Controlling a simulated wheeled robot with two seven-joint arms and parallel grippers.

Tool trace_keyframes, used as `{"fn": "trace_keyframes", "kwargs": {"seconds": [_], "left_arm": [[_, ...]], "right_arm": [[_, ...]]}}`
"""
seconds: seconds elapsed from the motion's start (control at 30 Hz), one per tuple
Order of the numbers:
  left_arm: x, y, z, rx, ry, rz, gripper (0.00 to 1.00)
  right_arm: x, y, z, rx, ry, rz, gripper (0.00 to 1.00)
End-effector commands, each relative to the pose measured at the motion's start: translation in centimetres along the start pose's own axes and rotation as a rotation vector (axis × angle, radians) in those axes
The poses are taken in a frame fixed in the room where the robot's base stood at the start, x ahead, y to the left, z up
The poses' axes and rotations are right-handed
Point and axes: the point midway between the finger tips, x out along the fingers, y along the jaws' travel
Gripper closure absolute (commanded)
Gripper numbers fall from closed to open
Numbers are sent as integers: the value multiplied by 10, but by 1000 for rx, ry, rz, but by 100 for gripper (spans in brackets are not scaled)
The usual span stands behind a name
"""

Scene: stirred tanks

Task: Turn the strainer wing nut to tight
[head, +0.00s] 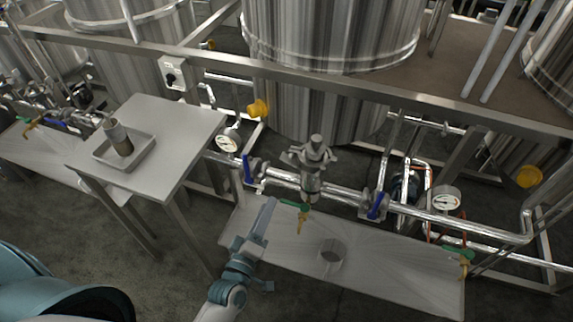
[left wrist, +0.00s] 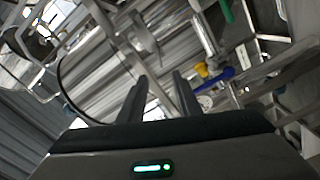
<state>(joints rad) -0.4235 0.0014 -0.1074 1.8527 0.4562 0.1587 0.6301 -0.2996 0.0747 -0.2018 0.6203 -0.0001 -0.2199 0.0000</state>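The strainer (head: 312,180) is a metal body set in the horizontal pipe in the middle of the head view. On its top sits the wing nut (head: 316,143), a grey piece with arms spreading to the sides; I cannot read how tight it is. My left gripper (head: 268,205) is left of and nearer than the strainer, apart from it. In the left wrist view its two dark fingers (left wrist: 157,92) stand apart with nothing between them. Shiny metal parts show beyond the fingers there, but I cannot tell which is the wing nut. My right gripper is not in view.
Blue-handled valves (head: 377,205) flank the strainer, with a green-handled tap (head: 296,205) below. A steel cup (head: 332,252) is on the low platform (head: 400,275). A side table (head: 185,125) holds a tray (head: 100,157) with a cylinder (head: 118,137). A frame rail (head: 335,85) crosses behind.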

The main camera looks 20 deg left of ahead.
Motion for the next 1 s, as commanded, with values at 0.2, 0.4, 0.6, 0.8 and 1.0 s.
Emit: {"fn": "trace_keyframes", "kwargs": {"seconds": [0.2, 0.4, 0.6, 0.8, 1.0], "left_arm": [[23, 2, -1, 0, 1, 1, 69], [55, 3, -2, 1, 1, 1, 69], [90, 3, -1, 2, 0, 1, 69], [124, 2, -1, 2, 0, 1, 69], [151, 2, 0, 2, -1, 0, 69]], "right_arm": [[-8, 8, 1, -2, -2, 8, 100], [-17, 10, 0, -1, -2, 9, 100], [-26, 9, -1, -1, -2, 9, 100], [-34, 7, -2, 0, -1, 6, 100], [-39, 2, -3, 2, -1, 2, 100]]}}
